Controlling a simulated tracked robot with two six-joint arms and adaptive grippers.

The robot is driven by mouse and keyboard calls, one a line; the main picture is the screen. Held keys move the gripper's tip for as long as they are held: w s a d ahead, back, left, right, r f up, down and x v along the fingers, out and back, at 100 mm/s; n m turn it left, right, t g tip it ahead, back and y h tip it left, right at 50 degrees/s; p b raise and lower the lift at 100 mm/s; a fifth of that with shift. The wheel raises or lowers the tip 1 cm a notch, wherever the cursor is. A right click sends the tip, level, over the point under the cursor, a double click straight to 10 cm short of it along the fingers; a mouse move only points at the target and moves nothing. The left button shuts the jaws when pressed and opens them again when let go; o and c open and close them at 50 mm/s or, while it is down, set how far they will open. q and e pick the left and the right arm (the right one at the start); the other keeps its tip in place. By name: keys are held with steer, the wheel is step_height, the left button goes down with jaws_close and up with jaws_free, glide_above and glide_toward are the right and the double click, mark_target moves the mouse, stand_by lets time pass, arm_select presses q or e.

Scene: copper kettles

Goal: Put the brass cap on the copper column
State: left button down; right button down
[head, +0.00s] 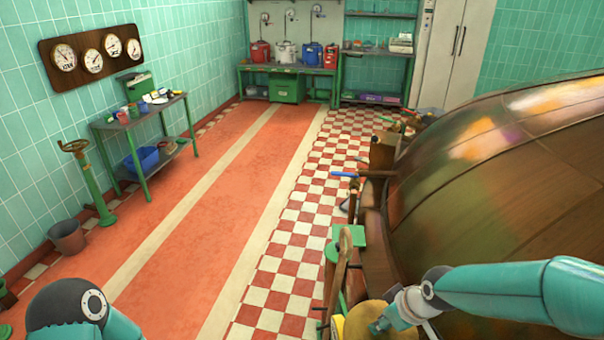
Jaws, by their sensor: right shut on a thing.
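A round brass-coloured disc, which looks like the brass cap (362,321), is at the bottom edge, right of centre. My right gripper (379,326) is at its right side, shut on it; the fingertips are small and partly hidden. My right arm reaches in from the right, in front of the big kettle. I cannot pick out the copper column for certain. My left arm shows only as a teal joint at the bottom left; its gripper is out of the picture.
A huge copper kettle (500,170) fills the right side. A green box (350,236) and brown pipes stand beside it, close to the cap. The red floor (215,200) is open. A green table (145,120), valve stand (88,180) and bucket (67,237) line the left wall.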

steer(key=shift+w+d+r+m+t+h, duration=0.1)
steer(key=shift+w+m+t+h, duration=0.05)
steer(key=shift+w+m, duration=0.3)
steer(key=shift+w+r+m+t+h, duration=0.1)
steer(key=shift+w+m+t+h, duration=0.05)
steer(key=shift+w+m, duration=0.25)
steer(key=shift+w+d+r+m+h, duration=0.25)
steer(key=shift+w+d+m+h, duration=0.25)
steer(key=shift+m, duration=0.65)
steer(key=shift+w+d+r+m+t+h, duration=0.15)
steer(key=shift+d+m, duration=0.1)
steer(key=shift+m, duration=0.25)
steer(key=shift+w+d+m+t+h, duration=0.15)
steer(key=shift+d+m, duration=0.1)
steer(key=shift+m, duration=0.25)
steer(key=shift+s+d+m+h, duration=0.1)
steer(key=shift+m+h, duration=0.2)
steer(key=shift+m, duration=0.5)
steer(key=shift+d, duration=0.1)
